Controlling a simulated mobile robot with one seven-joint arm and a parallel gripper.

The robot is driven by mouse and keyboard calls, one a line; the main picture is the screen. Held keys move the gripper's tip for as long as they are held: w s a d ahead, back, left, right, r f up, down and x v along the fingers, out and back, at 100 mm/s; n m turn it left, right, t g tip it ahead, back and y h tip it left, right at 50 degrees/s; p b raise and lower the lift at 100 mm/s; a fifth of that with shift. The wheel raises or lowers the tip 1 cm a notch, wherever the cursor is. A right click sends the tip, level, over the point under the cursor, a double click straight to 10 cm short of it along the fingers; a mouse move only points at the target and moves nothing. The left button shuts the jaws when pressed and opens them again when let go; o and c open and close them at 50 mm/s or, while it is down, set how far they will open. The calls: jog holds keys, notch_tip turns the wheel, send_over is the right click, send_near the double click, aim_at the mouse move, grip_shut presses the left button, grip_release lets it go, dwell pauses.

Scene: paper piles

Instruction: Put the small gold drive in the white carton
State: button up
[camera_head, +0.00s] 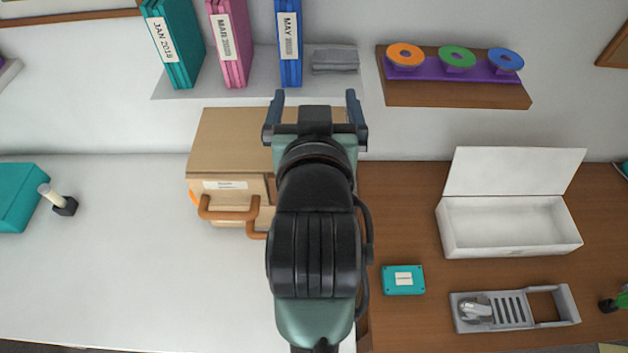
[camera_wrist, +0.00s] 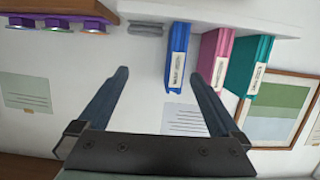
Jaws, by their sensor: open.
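The white carton (camera_head: 451,232) stands on the brown desk at the right, its lid raised at the back and its inside looking empty. I cannot make out a small gold drive in either view. My gripper (camera_head: 313,96) is raised in front of the wooden drawer box, far to the left of the carton. In the wrist view my gripper (camera_wrist: 158,74) is open, with nothing between its fingers, and faces the wall and shelf. My arm hides part of the drawer box and the desk behind it.
The wooden drawer box (camera_head: 225,140) has orange handles. A teal box (camera_head: 404,280) and a grey tray (camera_head: 517,310) holding a grey item lie before the carton. Binders (camera_head: 229,42) stand on a shelf (camera_head: 185,88); a wall rack (camera_head: 455,93) holds coloured rolls.

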jog(key=s+f+g+b, duration=0.1)
jog(key=s+f+g, duration=0.55)
jog(key=f, duration=0.85)
jog(key=s+f+g+b, duration=0.1)
jog(key=s+f+g, duration=0.3)
jog(key=s+f, duration=0.9)
jog(key=x, duration=0.3)
jog(key=w+x, duration=0.1)
jog(key=x, duration=0.2)
jog(key=w+x, duration=0.1)
jog(key=x, duration=0.3)
jog(key=shift+a+r+b, duration=0.1)
jog(key=shift+r+b, duration=0.25)
jog(key=shift+w+x, duration=0.15)
jog(key=shift+x, duration=1.2)
jog(key=shift+w+x, duration=0.2)
jog(key=shift+x, duration=1.2)
jog(key=shift+w+f, duration=0.1)
jog(key=shift+f, duration=0.25)
